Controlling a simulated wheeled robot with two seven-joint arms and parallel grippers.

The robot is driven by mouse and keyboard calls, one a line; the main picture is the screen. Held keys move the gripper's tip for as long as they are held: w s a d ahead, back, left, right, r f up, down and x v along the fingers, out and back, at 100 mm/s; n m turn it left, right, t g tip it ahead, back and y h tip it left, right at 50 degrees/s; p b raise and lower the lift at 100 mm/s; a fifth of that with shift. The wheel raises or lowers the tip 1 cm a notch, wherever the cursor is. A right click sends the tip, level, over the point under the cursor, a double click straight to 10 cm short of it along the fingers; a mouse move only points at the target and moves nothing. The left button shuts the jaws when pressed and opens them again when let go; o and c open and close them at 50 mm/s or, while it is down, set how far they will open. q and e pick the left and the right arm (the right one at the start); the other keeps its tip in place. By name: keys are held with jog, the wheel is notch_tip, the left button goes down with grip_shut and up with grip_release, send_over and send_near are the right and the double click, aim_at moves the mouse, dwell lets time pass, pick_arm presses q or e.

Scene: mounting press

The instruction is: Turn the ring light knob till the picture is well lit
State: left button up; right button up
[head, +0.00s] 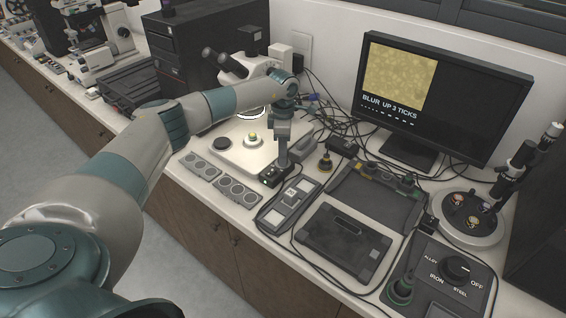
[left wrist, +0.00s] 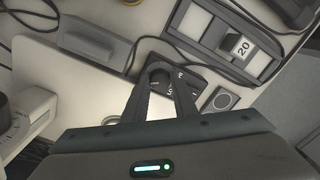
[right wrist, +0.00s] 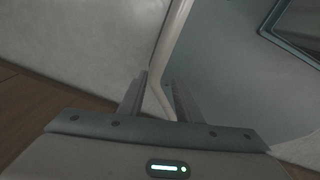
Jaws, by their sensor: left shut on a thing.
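The ring light knob (left wrist: 160,80) is a dark round knob on a small black box with white numbers. My left gripper (left wrist: 163,82) is shut on it, one finger on each side. The ring light (head: 251,113) glows white under the microscope (head: 245,68), partly behind my arm. The monitor (head: 432,97) shows a yellow speckled picture and the words "BLUR UP 3 TICKS". My right gripper (right wrist: 158,90) is open and empty in its wrist view.
A pale stage plate (head: 225,152) with a small specimen lies left of the box. A grey tray with a block marked 20 (left wrist: 238,45) lies close by. Cables run behind. A black box with a selector dial (head: 457,268) stands front right.

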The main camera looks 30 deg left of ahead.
pick_arm(q)
jog(key=m+b, duration=0.2)
jog(key=b, duration=0.1)
jog(key=shift+f+m, duration=0.2)
jog(key=shift+m, duration=0.2)
jog(key=shift+m+b, duration=0.3)
jog(key=shift+m, duration=0.1)
pick_arm(e)
notch_tip(320, 180, down, 4)
pick_arm(q)
jog(key=shift+r+m+b, duration=0.2)
jog(key=shift+m+b, duration=0.55)
jog(key=shift+m, duration=0.25)
jog(key=shift+r, duration=0.1)
pick_arm(e)
jog(key=w+a+t, duration=0.2)
jog(key=w+a, duration=0.2)
jog(key=w, duration=0.6)
jog(key=shift+r+t+y, duration=0.4)
jog(key=shift+r, duration=0.05)
pick_arm(q)
jog(key=o, duration=1)
jog(key=shift+o, duration=0.2)
